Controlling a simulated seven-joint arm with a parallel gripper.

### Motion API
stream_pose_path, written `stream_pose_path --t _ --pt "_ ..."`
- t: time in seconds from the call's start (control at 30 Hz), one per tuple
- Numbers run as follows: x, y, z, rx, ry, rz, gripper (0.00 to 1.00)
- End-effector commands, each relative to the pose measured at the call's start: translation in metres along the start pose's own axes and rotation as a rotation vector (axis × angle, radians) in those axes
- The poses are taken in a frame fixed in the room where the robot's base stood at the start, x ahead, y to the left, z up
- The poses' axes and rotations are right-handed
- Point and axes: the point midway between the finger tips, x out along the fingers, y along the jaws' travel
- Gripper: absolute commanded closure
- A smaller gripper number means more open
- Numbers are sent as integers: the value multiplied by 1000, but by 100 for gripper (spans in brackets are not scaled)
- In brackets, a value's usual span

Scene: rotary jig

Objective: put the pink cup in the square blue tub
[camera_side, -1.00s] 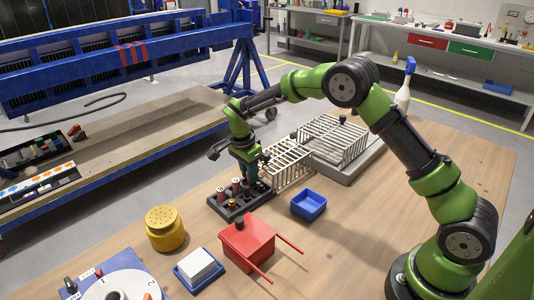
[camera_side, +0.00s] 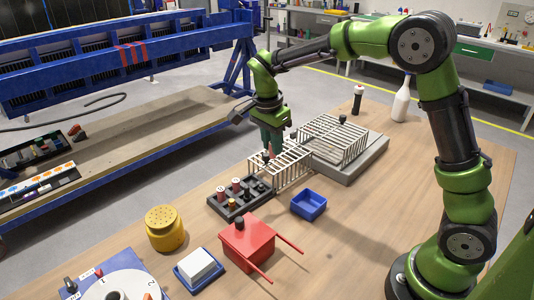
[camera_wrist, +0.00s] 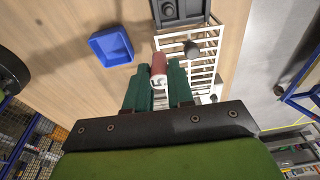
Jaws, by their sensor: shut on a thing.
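My gripper (camera_side: 273,143) is shut on a small dull reddish-pink cylinder, which I take for the pink cup (camera_wrist: 158,66). The wrist view shows it between the green fingers (camera_wrist: 158,88), its pale end toward the camera. In the side view the cup (camera_side: 267,155) is small and partly hidden at the fingertips, in the air by the white wire rack. The square blue tub (camera_side: 308,206) stands on the table, right of and nearer than my gripper. It looks empty. The tub also shows in the wrist view (camera_wrist: 111,46), upper left of the fingers.
A dark holder (camera_side: 225,212) with several small red-and-white pieces lies below left of my gripper. A red box with two rods (camera_side: 248,245) stands in front. Table right of the tub is clear.

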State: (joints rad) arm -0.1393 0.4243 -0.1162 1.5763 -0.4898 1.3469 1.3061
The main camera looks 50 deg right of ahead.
Motion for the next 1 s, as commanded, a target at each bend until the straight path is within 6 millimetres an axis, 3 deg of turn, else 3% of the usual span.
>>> stream_pose_path --t 0.03,0.2,0.4,1.0 --pt "2 18 -3 -5 -1 2 100" --pt "20 67 -10 -23 -1 7 100" --pt "42 103 -12 -39 -1 19 100" --pt "121 108 -2 -44 3 13 100"
